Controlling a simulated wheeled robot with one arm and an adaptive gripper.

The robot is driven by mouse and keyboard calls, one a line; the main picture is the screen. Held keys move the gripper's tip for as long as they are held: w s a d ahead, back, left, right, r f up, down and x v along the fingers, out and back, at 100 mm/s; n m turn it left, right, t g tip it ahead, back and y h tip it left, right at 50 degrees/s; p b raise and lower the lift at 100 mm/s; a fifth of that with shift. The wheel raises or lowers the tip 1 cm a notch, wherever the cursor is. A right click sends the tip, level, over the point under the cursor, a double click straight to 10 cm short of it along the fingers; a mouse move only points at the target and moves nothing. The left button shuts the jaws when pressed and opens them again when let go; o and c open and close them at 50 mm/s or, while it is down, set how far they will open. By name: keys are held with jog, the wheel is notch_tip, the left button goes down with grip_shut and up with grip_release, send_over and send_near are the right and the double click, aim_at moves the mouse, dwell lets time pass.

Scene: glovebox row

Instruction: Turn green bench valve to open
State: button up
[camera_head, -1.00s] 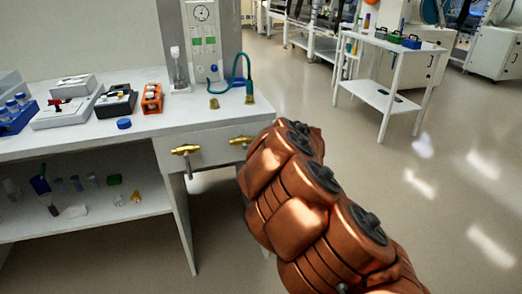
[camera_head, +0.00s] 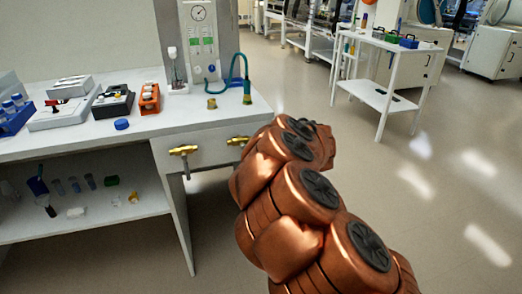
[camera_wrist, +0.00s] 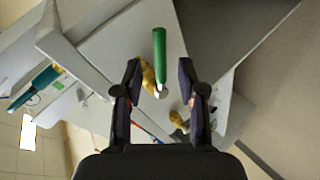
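The green valve handle (camera_wrist: 159,55) shows in the wrist view as a straight bar beside a brass valve body (camera_wrist: 148,74). It lies between the two dark fingers of my gripper (camera_wrist: 160,72). The fingers are open, with a gap on either side of the handle; whether they reach its depth I cannot tell. In the head view, a brass valve (camera_head: 183,150) sits on the bench's front panel, and a second brass valve (camera_head: 238,141) is close to my copper-coloured arm. No green handle shows there, and my gripper is hidden behind the arm.
A second brass fitting (camera_wrist: 180,121) is near the right finger in the wrist view. The white bench (camera_head: 190,118) carries a blue rack (camera_head: 14,118), an orange rack (camera_head: 149,99) and a teal hose (camera_head: 236,80). A white cart (camera_head: 385,102) stands at the back right. The floor between is clear.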

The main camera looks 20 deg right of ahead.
jog(key=v, duration=0.7)
